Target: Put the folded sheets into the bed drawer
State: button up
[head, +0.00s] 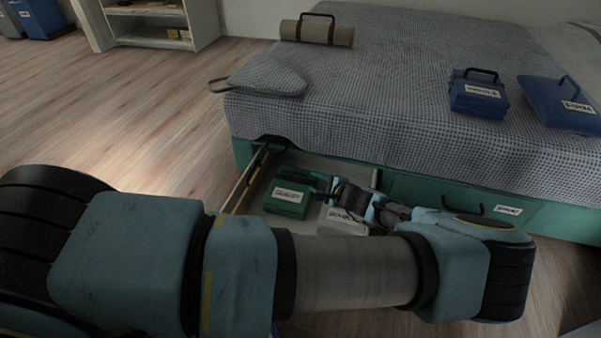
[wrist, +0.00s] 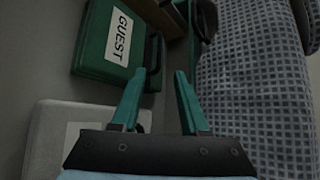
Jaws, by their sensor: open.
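The bed drawer (head: 239,191) is pulled out from under the bed, and my arm hides much of its front. Inside it lie a green folded bundle (head: 288,196) with a label and a pale bundle (head: 343,219) with a label. In the wrist view the green bundle (wrist: 90,68) reads GUEST, and the pale one (wrist: 48,125) is at lower left. My gripper (wrist: 166,73) is open and empty, low in the drawer, beside the green bundle and apart from it. It also shows in the head view (head: 325,183). I cannot tell which bundles are the named sheets.
On the bed (head: 390,75) lie a blue stack with a handle (head: 476,96), a blue labelled bundle (head: 557,101), a beige strapped roll (head: 325,33) and a grey bundle (head: 264,78). A green drawer front (head: 450,203) is shut at right. Floor at left is clear.

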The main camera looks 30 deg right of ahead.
jog(key=shift+s, duration=0.15)
jog(key=w+a+r+n+g+y, duration=0.2)
jog(key=a+r+n+g, duration=0.25)
jog(key=a, duration=0.45)
jog(key=w+a+r+n+g+y, duration=0.2)
jog(key=w+a+r+n+g, duration=0.15)
jog(key=a+n, duration=0.45)
jog(key=s+a+r+n+g+h, duration=0.1)
jog(key=s+a+r+n+h, duration=0.2)
jog(key=a+r, duration=0.8)
jog(key=s+a+r+n+g+h, duration=0.1)
jog(key=s+a+r+n+h, duration=0.2)
jog(key=a+r, duration=0.8)
notch_tip(320, 180, up, 3)
jog(key=s+n, duration=0.1)
jog(key=n, duration=0.1)
jog(key=shift+s+a+f+n+g, duration=0.2)
jog(key=shift+s+a+n+g, duration=0.05)
jog(key=shift+a+n+g, duration=0.15)
notch_tip(320, 180, up, 40)
jog(key=p, duration=3.9)
jog(key=shift+f, duration=0.25)
